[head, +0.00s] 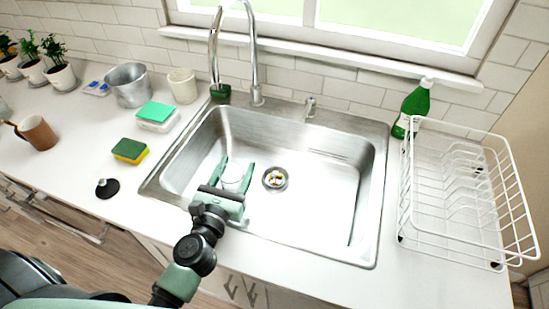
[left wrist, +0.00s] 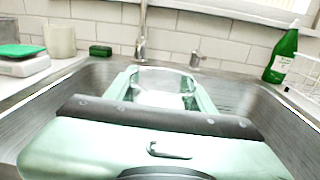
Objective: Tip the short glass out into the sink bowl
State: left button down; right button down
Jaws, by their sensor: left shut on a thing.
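My left gripper (head: 237,166) is over the left half of the steel sink bowl (head: 325,195). Its green fingers are shut on a clear short glass (head: 234,180), which shows faintly between them. In the left wrist view the glass (left wrist: 160,84) sits between the fingers, with the gripper body hiding its near part. I cannot tell its exact tilt or whether anything is in it. The round drain (head: 275,178) lies to the right of the gripper, with small white and yellow bits showing in it. My right gripper is not in view.
The faucet (head: 255,60) rises behind the sink. A white dish rack (head: 465,200) and green bottle (head: 412,105) stand to the right. A sponge (head: 130,150), black stopper (head: 107,188), brown mug (head: 38,133) and white cup (head: 183,86) are on the left counter. The bowl's right half is clear.

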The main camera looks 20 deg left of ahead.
pick_arm(q)
jog(key=w+a+f, duration=0.1)
jog(key=w+a, duration=0.2)
jog(key=w, duration=0.4)
jog(key=w+a+f, duration=0.1)
jog(key=w+a, duration=0.2)
jog(key=w, duration=0.4)
jog(key=shift+a+n+y+p, duration=0.25)
jog(key=shift+n+y+p, duration=0.05)
jog(key=shift+y+p, duration=0.1)
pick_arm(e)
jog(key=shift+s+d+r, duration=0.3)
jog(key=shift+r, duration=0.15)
pick_arm(q)
jog(key=shift+f, duration=0.1)
jog(key=shift+s+d, duration=0.1)
jog(key=shift+d, duration=0.05)
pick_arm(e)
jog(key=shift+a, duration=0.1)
pick_arm(q)
jog(key=d+r+m+b, duration=0.1)
jog(key=d+r+m, duration=0.1)
jog(key=d+m, duration=0.4)
jog(key=m, duration=0.2)
jog(key=shift+m+t, duration=0.3)
jog(key=shift+t, duration=0.1)
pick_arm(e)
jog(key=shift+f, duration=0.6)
